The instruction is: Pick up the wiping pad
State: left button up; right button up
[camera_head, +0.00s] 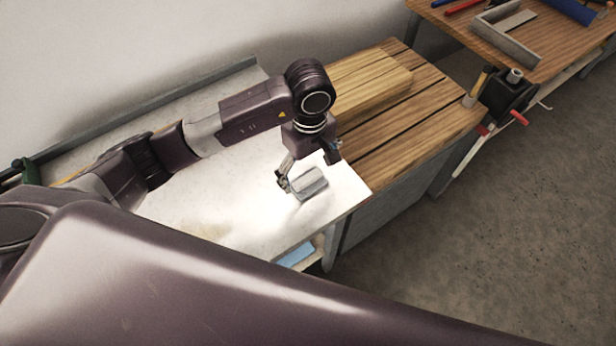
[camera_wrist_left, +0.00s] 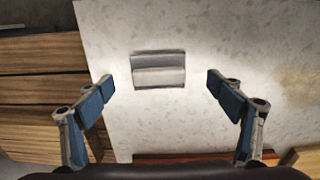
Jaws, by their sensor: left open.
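The wiping pad (camera_head: 312,184) is a small grey and white block lying on the pale speckled bench top, near its right end. In the left wrist view the pad (camera_wrist_left: 158,72) lies flat and shows whole, a little beyond the fingertips and roughly centred between them. My left gripper (camera_head: 307,169) is over the pad, fingers pointing down, open and empty. Its two blue-padded fingers (camera_wrist_left: 161,87) stand wide apart, one to each side of the pad in the picture, with clear gaps. My right gripper is not in view.
The pale bench top (camera_head: 226,214) is mostly bare. To its right is a slatted wooden bench (camera_head: 415,130) with a thick wooden block (camera_head: 372,84) on it. A clamp-like tool (camera_head: 508,93) is at that bench's right end. Another wooden table (camera_head: 478,40) with tools stands at the back right.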

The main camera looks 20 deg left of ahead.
pick_arm(q)
jog(key=shift+w+a+f+p, duration=0.15)
jog(key=shift+f+p, duration=0.2)
jog(key=shift+f, duration=0.3)
jog(key=shift+w+a+f+p, duration=0.15)
jog(key=shift+f+p, duration=0.15)
jog(key=shift+f, duration=0.3)
notch_tip(320, 180, down, 2)
jog(key=shift+w, duration=0.1)
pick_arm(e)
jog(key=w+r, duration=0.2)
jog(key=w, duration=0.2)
pick_arm(q)
jog(key=shift+c, duration=0.3)
jog(key=c, duration=1)
jog(key=shift+c, duration=1.1)
jog(key=shift+r, duration=0.5)
notch_tip(320, 180, up, 10)
jog(key=b, duration=0.3)
notch_tip(320, 180, up, 9)
send_over(308, 177)
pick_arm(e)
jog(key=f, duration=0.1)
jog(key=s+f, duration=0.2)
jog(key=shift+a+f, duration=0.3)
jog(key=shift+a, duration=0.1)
